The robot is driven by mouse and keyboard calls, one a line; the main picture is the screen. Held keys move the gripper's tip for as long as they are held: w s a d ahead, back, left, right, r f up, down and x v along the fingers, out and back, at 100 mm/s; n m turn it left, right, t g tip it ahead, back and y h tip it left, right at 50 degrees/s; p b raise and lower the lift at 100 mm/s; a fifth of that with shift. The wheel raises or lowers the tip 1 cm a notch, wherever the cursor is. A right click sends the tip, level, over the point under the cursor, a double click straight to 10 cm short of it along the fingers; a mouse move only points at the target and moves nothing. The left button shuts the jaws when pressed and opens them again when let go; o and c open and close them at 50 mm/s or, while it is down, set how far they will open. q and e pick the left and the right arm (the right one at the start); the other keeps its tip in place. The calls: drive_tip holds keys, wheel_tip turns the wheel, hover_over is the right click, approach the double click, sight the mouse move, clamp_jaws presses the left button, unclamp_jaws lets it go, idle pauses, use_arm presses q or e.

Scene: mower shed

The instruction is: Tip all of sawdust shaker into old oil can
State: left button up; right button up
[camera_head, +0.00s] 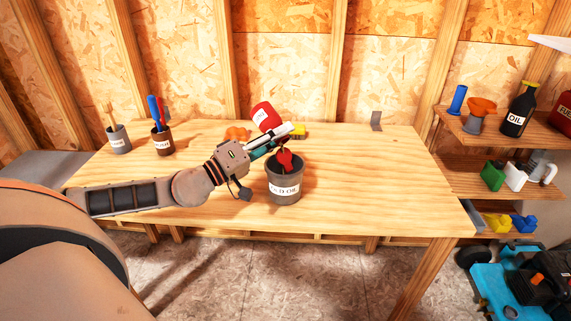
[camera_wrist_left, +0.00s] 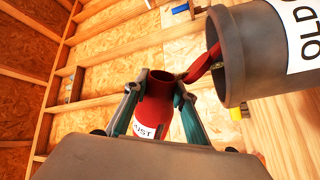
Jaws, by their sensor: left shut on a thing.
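The sawdust shaker (camera_head: 264,114) is a red container with a white label, tilted over in the head view. My left gripper (camera_head: 279,142) is shut on it; the wrist view shows the shaker (camera_wrist_left: 156,108) between the fingers, its dark mouth facing away from my wrist. The old oil can (camera_head: 286,188) is a dark grey open can standing upright on the bench, just below the gripper. Its rim (camera_wrist_left: 224,56) is close to the shaker's mouth in the wrist view. A red shape (camera_head: 286,160) shows at the can's mouth; I cannot tell what it is. My right gripper is out of view.
The wooden bench (camera_head: 380,190) is clear to the right of the can. A grey pot (camera_head: 118,144) and a brown pot (camera_head: 162,146) of tools stand at left. Orange (camera_head: 237,133) and yellow (camera_head: 299,132) objects lie behind my gripper. Shelves (camera_head: 490,152) with bottles are at right.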

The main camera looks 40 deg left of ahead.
use_arm(q)
drive_tip(key=shift+f, duration=0.55)
drive_tip(key=shift+d+f+m+b, duration=0.1)
drive_tip(key=shift+f+m+b, duration=0.2)
drive_tip(key=shift+m+b, duration=0.1)
drive_tip(key=shift+r, duration=0.15)
drive_tip(key=shift+m, duration=0.4)
drive_tip(key=shift+d+p, duration=0.1)
drive_tip(key=shift+p, duration=0.2)
